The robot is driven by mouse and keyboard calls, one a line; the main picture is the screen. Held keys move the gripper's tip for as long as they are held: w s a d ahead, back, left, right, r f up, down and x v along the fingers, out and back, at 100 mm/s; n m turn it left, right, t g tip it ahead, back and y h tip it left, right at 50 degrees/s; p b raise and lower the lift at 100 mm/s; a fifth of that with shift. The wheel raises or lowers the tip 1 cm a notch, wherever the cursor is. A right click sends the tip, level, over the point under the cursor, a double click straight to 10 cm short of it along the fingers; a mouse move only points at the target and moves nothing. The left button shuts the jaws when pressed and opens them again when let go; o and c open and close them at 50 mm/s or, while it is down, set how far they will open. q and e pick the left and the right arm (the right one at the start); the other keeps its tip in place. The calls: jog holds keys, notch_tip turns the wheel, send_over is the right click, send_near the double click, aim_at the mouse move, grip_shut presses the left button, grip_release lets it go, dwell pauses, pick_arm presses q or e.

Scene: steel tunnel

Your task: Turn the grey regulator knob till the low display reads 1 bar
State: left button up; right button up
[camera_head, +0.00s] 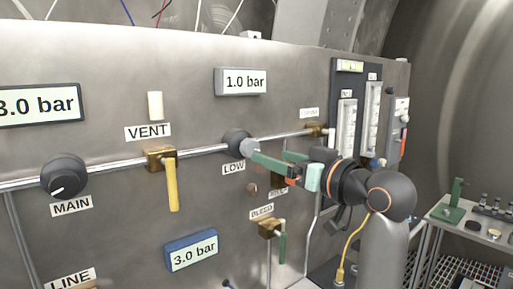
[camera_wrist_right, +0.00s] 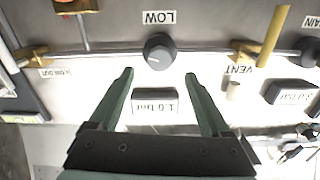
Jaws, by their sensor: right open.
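The grey regulator knob (camera_head: 236,141) sits on the steel panel above the LOW label (camera_head: 233,169). It also shows in the right wrist view (camera_wrist_right: 158,52), upside down, with a pale pointer mark on its face. The low display (camera_head: 241,81) above the knob reads 1.0 bar. It also shows in the right wrist view (camera_wrist_right: 155,102). My right gripper (camera_head: 268,155) is open in front of the knob, with green fingers. In the right wrist view its fingertips (camera_wrist_right: 159,76) are spread to either side, short of the knob and apart from it. My left gripper is not in view.
The MAIN knob (camera_head: 63,177) and the VENT valve's yellow lever (camera_head: 171,184) are to the left. A blue display (camera_head: 191,250) below reads 3.0 bar. The BLEED valve (camera_head: 269,228) sits low. Flow tubes (camera_head: 347,127) and a bench (camera_head: 450,214) are right.

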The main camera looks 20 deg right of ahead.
aim_at(253, 150)
jog(key=p+x, duration=0.1)
jog(key=x, duration=0.6)
jog(key=shift+c, duration=0.3)
grip_shut()
